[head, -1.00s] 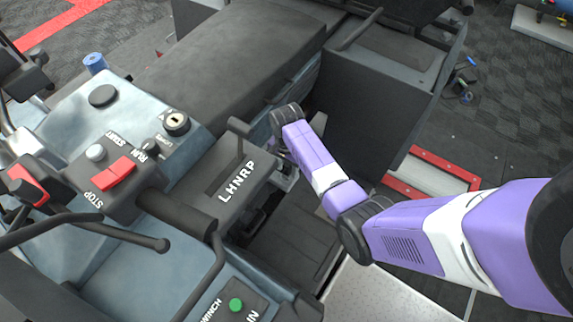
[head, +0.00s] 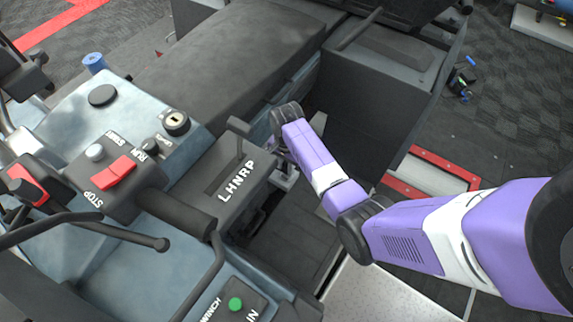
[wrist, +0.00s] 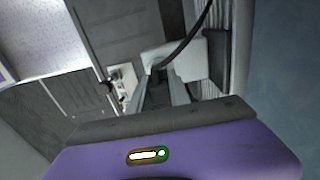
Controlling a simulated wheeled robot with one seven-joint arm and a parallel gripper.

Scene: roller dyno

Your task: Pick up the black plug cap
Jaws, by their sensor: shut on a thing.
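My gripper (wrist: 160,86) points down in the wrist view, its two grey fingers close together over a pale grey block (wrist: 188,54). A dark piece between the fingers, which looks like the black plug cap (wrist: 158,95), is gripped there. Its outline is mostly hidden by the fingers and the gripper body. A black cable (wrist: 188,40) curves up and right from near the fingertips; I cannot tell whether it joins the cap. In the head view the gripper is low beside the lever panel, largely hidden behind my wrist, and the cap cannot be made out.
The lettered lever panel (head: 236,190) and control console (head: 150,100) stand just left of my arm. The seat (head: 235,60) lies behind, and a dark box (head: 375,105) stands to the right. In the wrist view a small metal fitting (wrist: 122,82) sits left of the fingers.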

